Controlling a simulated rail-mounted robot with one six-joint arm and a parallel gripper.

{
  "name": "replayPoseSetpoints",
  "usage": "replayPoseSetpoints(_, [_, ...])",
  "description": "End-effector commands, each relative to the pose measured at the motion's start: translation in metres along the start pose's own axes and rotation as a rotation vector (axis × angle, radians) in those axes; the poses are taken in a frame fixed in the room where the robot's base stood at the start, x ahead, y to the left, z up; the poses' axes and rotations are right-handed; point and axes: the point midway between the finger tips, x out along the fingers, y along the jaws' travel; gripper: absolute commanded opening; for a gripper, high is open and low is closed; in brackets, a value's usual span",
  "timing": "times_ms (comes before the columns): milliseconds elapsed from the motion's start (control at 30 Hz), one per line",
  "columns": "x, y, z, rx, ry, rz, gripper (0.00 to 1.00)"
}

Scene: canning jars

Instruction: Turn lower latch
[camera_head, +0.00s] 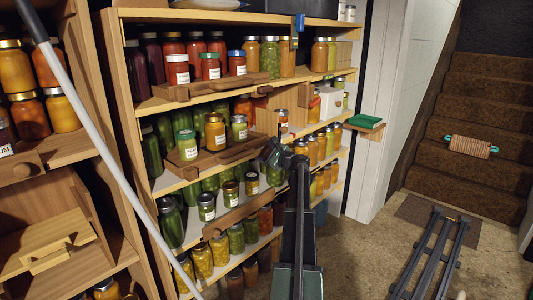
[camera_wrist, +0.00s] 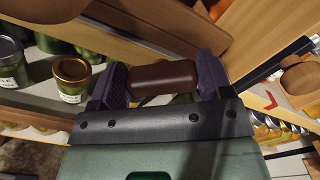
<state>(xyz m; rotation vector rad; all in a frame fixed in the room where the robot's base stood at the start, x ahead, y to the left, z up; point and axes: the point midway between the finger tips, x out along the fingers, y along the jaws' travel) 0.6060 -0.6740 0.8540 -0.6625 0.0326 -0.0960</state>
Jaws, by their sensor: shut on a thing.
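A dark brown, rounded wooden block (camera_wrist: 163,78), which looks like the latch, sits between the two purple-grey fingers of my gripper (camera_wrist: 165,84) in the wrist view. The fingers are shut on its two ends. In the head view my gripper (camera_head: 270,153) is at the middle shelf, by the right end of a long wooden bar (camera_head: 215,160). The latch is hidden or too small to tell there. I cannot tell from these views how far it is turned.
Jars crowd the shelves; a gold-lidded jar (camera_wrist: 72,78) stands left of my gripper in the wrist view. Another wooden bar (camera_head: 236,217) crosses the shelf below. A pale pole (camera_head: 95,125) slants across the left.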

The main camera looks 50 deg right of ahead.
Motion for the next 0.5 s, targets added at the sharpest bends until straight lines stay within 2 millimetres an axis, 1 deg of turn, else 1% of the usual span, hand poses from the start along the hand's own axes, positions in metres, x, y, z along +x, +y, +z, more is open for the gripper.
replayPoseSetpoints(500, [-0.0006, 0.0059, -0.0017, -0.486, 0.001, 0.001, 0.49])
